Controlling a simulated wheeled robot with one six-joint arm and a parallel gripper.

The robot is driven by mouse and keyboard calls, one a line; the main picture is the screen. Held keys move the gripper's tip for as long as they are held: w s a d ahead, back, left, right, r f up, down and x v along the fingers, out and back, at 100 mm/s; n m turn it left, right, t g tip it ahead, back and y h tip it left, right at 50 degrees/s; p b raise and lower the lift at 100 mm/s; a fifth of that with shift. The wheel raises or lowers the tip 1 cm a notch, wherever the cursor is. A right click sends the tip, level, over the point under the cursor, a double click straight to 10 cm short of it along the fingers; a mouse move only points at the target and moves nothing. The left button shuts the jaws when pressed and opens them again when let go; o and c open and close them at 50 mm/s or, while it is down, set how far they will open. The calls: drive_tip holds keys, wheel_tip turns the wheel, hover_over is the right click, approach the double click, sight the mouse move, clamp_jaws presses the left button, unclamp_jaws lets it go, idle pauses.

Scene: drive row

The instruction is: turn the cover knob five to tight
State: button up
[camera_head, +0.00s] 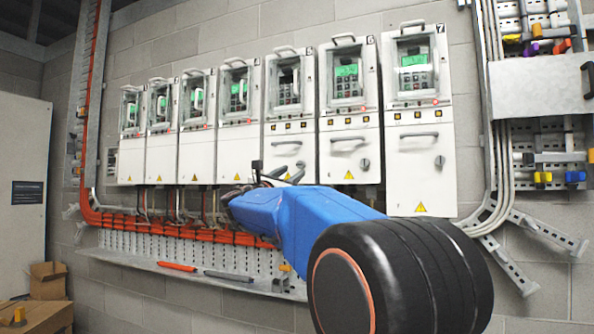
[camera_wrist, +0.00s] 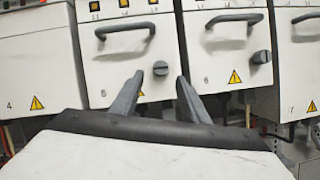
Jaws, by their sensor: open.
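Drive unit five (camera_wrist: 120,60) is a white cabinet with a grey bar handle and a yellow warning triangle on its lower cover. It also stands in the row in the head view (camera_head: 291,128). Its cover knob (camera_wrist: 160,68) is small, round and dark grey, at the right of the cover. My gripper (camera_wrist: 159,80) is open and empty, pointing at the cover. In the wrist view the knob shows between the two fingertips. I cannot tell how far in front of it they are, nor how the knob is turned. In the head view my arm hides part of unit five's lower cover.
Unit six (camera_head: 350,130) has a similar knob (camera_head: 365,164) and handle to the right; unit seven (camera_head: 418,130) stands beyond. Unit four (camera_wrist: 40,55) is on the left. Orange cables (camera_head: 180,228) and a ledge (camera_head: 200,272) run below. Grey conduits (camera_head: 489,120) rise at the right.

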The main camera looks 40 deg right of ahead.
sight(299, 168)
drive_tip(key=shift+x, duration=2.35)
clamp_jaws()
